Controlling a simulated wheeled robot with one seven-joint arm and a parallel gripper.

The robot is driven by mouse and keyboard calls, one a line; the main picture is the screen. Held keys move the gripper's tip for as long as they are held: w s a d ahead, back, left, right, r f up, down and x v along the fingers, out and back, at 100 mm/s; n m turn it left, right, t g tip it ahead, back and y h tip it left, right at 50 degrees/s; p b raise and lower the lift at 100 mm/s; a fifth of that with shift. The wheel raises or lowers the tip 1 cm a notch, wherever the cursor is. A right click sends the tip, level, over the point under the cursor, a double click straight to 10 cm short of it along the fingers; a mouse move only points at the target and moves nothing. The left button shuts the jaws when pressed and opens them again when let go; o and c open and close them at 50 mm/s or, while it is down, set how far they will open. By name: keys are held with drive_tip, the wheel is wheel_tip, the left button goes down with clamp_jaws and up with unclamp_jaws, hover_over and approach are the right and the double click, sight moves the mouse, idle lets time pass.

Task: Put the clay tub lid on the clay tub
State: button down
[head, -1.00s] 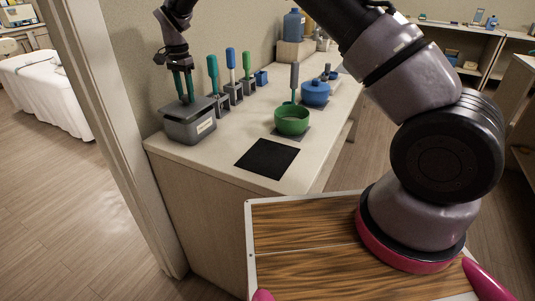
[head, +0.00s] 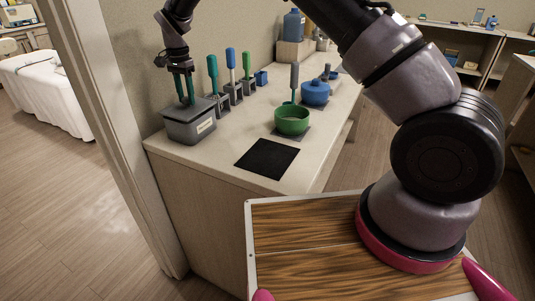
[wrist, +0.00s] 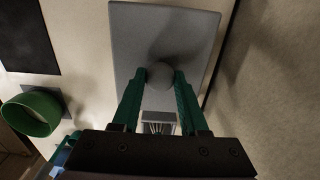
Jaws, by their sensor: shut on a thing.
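The clay tub (head: 188,132) is a grey box with a pale label, standing at the near left end of the counter. Its grey rectangular lid (head: 205,104) lies over the top of the tub, looking level and lined up with it. In the wrist view the lid (wrist: 190,35) shows from above, with a round knob (wrist: 160,74) in its middle. My gripper (head: 185,101) points down with its green fingers shut on the knob. The fingers also show in the wrist view (wrist: 160,82). Whether the lid is fully seated on the rim cannot be told.
Upright tools with green and blue handles (head: 231,70) stand in grey holders just right of the tub. A black mat (head: 267,159) lies bare in front. The wall is close behind.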

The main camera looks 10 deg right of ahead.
drive_tip(key=shift+f, duration=0.55)
idle(0.4)
drive_tip(key=shift+c, duration=1.8)
unclamp_jaws()
drive_tip(key=shift+r, duration=4)
drive_tip(key=shift+r, duration=0.1)
